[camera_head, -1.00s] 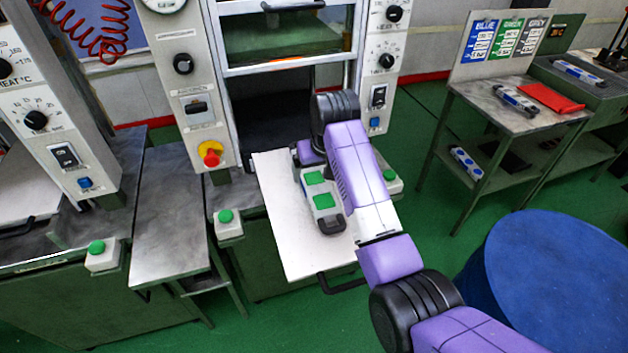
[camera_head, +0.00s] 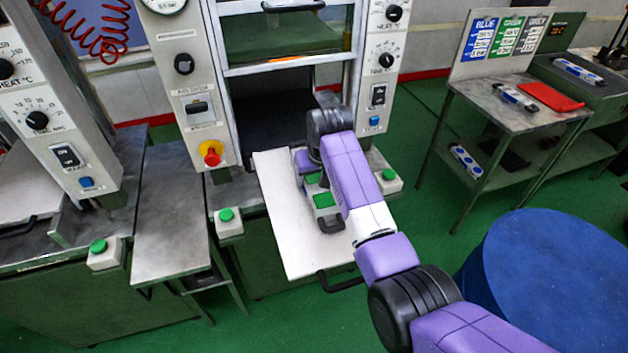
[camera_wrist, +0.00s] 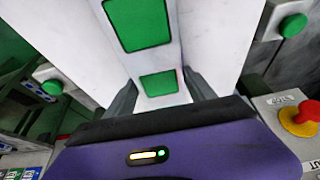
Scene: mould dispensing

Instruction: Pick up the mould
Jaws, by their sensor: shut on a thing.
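The mould (camera_head: 324,201) is a pale grey block with green squares on top and a dark handle at its near end. It is on the white slide-out plate (camera_head: 278,218) in front of the open press, partly hidden by my arm in the head view. In the wrist view the mould (camera_wrist: 153,62) runs up from between my two dark fingers. My gripper (camera_wrist: 163,92) is shut on its sides at the far end. Whether the mould is lifted off the plate, I cannot tell.
The press frame (camera_head: 203,92) stands behind the plate, with a red stop button (camera_head: 211,155) on its left. Green push buttons (camera_head: 226,215) flank the plate. A side table (camera_head: 518,119) with more moulds is at right, and a blue round drum (camera_head: 560,275) at lower right.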

